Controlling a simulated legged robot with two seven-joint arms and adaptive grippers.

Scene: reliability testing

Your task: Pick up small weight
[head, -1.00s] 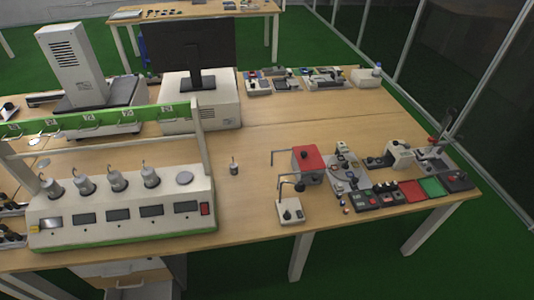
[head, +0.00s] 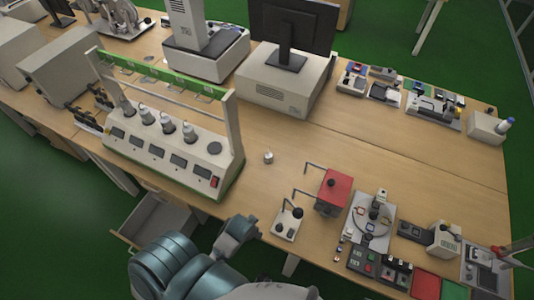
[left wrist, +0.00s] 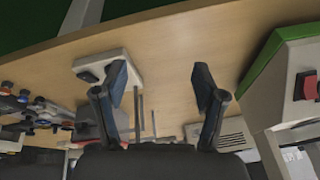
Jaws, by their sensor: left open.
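The small weight (head: 268,157), a little metal cylinder with a thin top, stands upright on the bare table in the head view, right of the white weight tester (head: 165,148). I cannot make it out in the left wrist view. My left gripper (left wrist: 160,78) is open in the left wrist view, with nothing between its two dark fingers, above the table near its front edge. In the head view my left arm enters at the bottom, below the weight and apart from it; its fingers cannot be made out there. My right gripper is not in view.
A white switch box (head: 288,222) with a bent rod and a red box (head: 332,192) stand right of and below the weight. A monitor (head: 293,27) stands behind on a pale case. An open drawer (head: 155,222) juts out under the table. Wood around the weight is clear.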

